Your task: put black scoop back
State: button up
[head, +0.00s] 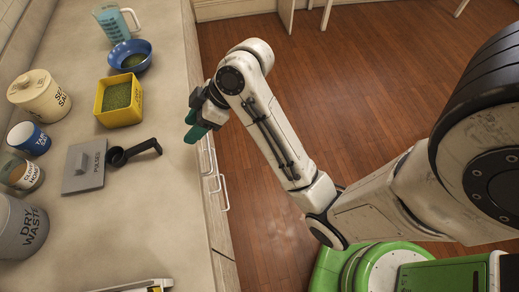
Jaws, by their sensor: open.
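A black scoop (135,151) lies on the counter, its round bowl to the left and its handle pointing right and slightly up. Its bowl is beside the right edge of a grey square lid (85,165) lettered "PULSES"; I cannot tell if they touch. A yellow square container (119,101) filled with green grains stands just above the scoop in the picture. My gripper (191,131) has green fingertips and is near the counter's right edge, to the upper right of the scoop and apart from it. It is open and nothing shows in it; the wrist partly hides the fingers.
Several labelled jars line the left side, with a grey "DRY WASTE" bin (20,228) nearest. The counter (150,215) is clear in front of the scoop. Drawer handles (221,193) stick out below its edge.

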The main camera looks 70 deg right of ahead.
jog(key=s+f+m+g+h, duration=0.2)
jog(key=s+f+m+g, duration=0.1)
jog(key=s+f, duration=0.4)
jog(key=s+a+f+m+g+h, duration=0.1)
jog(key=s+f+m+g+h, duration=0.1)
jog(key=s+f, duration=0.5)
jog(key=s+m+h, duration=0.1)
jog(key=s, duration=0.4)
jog(key=shift+f+m+g, duration=0.2)
jog(key=shift+m+g, duration=0.1)
jog(key=shift+g, duration=0.1)
